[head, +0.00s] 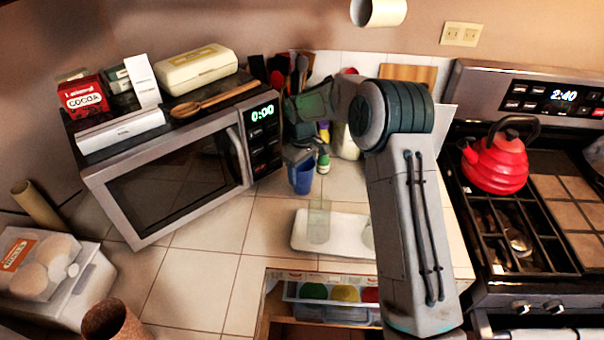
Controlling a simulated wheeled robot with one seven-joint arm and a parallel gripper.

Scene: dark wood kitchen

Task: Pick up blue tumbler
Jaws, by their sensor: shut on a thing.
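The blue tumbler (302,180) is upright on or just above the tiled counter, right of the microwave; I cannot tell whether its base touches the tiles. My gripper (298,156) comes down over it from above and is shut on its upper part. The gripper body hides the tumbler's rim, and the fingertips are small and dark in this view.
A green bottle (323,158) stands close to the right of the tumbler. A white tray (340,242) with a clear glass (319,222) lies in front. The microwave (175,160) is at left, an open drawer (275,318) below, and the stove with a red kettle (496,160) at right.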

